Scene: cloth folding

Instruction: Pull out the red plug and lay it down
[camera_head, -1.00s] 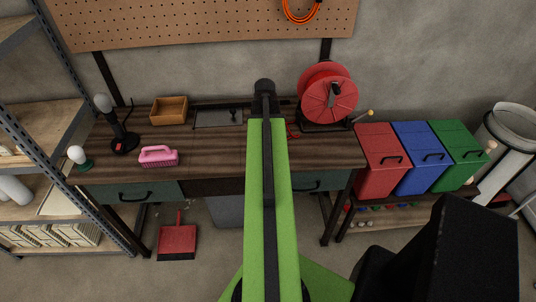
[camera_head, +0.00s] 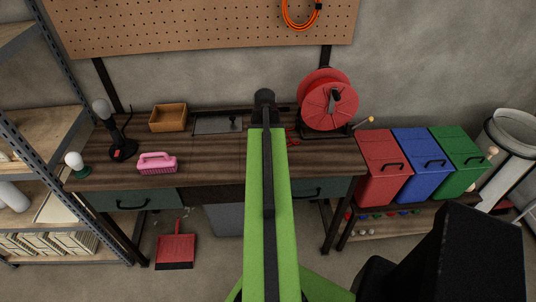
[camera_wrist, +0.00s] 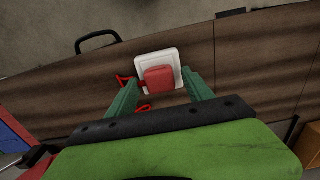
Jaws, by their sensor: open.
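In the wrist view the red plug (camera_wrist: 160,78) sits on a white square socket plate (camera_wrist: 171,57) on the dark wooden desk. A red cord (camera_wrist: 124,80) loops out at its left side. My gripper (camera_wrist: 160,82) is open, with one green finger on each side of the plug. Whether the fingers touch the plug I cannot tell. In the head view my arm hides the plug and the gripper; only a bit of red cord (camera_head: 292,139) shows beside the arm.
On the desk (camera_head: 215,150) are a red cable reel (camera_head: 328,105), a wooden box (camera_head: 168,118), a pink brush (camera_head: 157,163) and a dark lamp (camera_head: 122,145). Red (camera_head: 383,165), blue (camera_head: 420,162) and green (camera_head: 460,158) bins stand at right. The desk's left middle has free room.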

